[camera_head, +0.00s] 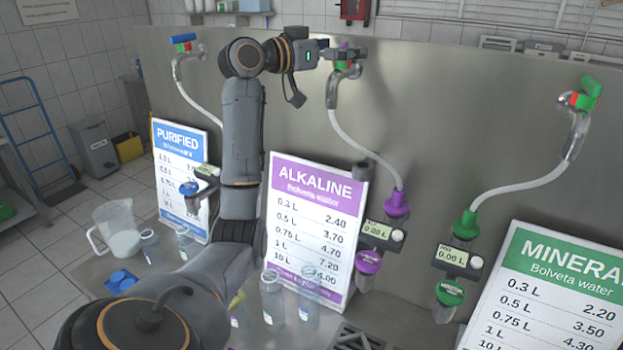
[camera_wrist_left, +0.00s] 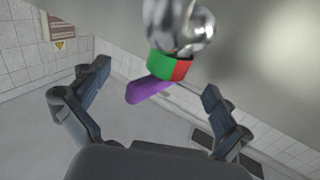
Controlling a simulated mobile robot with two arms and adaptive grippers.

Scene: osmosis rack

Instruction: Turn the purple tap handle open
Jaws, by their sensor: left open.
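The purple tap handle (camera_wrist_left: 150,88) shows in the left wrist view, sticking out below a green and red collar (camera_wrist_left: 170,67) on the chrome tap (camera_wrist_left: 178,25). In the head view the chrome tap (camera_head: 345,72) is on the metal panel above the ALKALINE sign, and its handle is mostly hidden by my gripper. My left gripper (camera_head: 325,52) is at the tap. In the left wrist view its open fingers (camera_wrist_left: 155,95) are on either side of the handle, with a gap on both sides. My right gripper is not in view.
A blue-handled tap (camera_head: 183,40) and a green-handled tap (camera_head: 585,95) flank the purple one. A purple ALKALINE sign (camera_head: 315,215), glass bottles (camera_head: 271,300) and a jug (camera_head: 118,232) stand below. White hoses (camera_head: 365,150) hang from the taps.

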